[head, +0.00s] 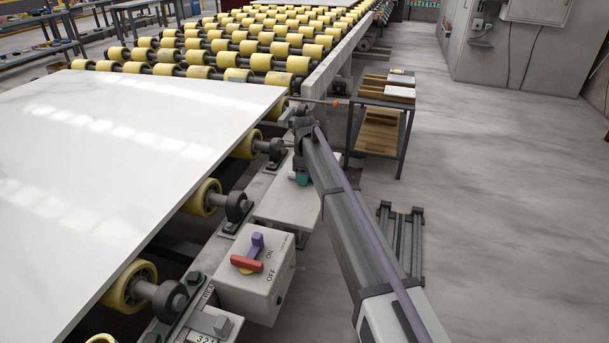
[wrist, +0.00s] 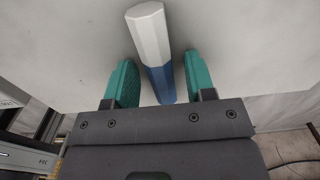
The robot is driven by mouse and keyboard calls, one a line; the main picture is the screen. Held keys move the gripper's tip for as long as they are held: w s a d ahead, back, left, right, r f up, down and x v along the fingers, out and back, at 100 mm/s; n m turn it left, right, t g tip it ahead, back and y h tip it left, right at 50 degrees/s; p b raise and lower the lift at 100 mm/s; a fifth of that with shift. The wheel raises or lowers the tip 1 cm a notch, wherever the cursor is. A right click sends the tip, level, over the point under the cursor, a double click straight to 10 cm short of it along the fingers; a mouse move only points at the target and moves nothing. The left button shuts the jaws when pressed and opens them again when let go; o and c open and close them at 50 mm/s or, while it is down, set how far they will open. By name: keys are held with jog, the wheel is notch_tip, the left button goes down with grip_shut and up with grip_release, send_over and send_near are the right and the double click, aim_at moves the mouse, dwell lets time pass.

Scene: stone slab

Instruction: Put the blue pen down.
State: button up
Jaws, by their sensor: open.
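The pen (wrist: 160,78), six-sided, white at its far end and blue nearer me, shows in the wrist view between the two teal fingers of my gripper (wrist: 160,82). The fingers are open, with a gap on each side of the pen. A pale grey surface (wrist: 80,40) lies behind the pen; whether the pen rests on it I cannot tell. In the head view my gripper (head: 302,178) is at the end of my arm, beside the roller conveyor, with one teal finger showing. I cannot make out the pen there.
A white stone slab (head: 120,130) lies on yellow rollers (head: 205,197) at left. A grey switch box (head: 255,285) with a purple and red handle stands in front of the gripper. A small cart (head: 380,125) with trays stands beyond my arm. Open floor (head: 510,200) lies to the right.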

notch_tip(320, 180, up, 12)
jog(key=p, duration=1.2)
jog(key=shift+r, duration=0.2)
jog(key=shift+s+d, duration=0.1)
jog(key=s+d+n, duration=0.7)
jog(key=s+d, duration=0.1)
jog(key=s, duration=0.5)
jog(key=s+d+n, duration=0.6)
jog(key=s+d, duration=0.1)
jog(key=s, duration=0.5)
jog(key=s+d+n, duration=0.7)
jog(key=s+d, duration=0.1)
jog(key=s, duration=0.5)
jog(key=shift+s+d+n, duration=0.3)
jog(key=shift+d, duration=0.05)
notch_tip(320, 180, up, 8)
jog(key=p, duration=0.8)
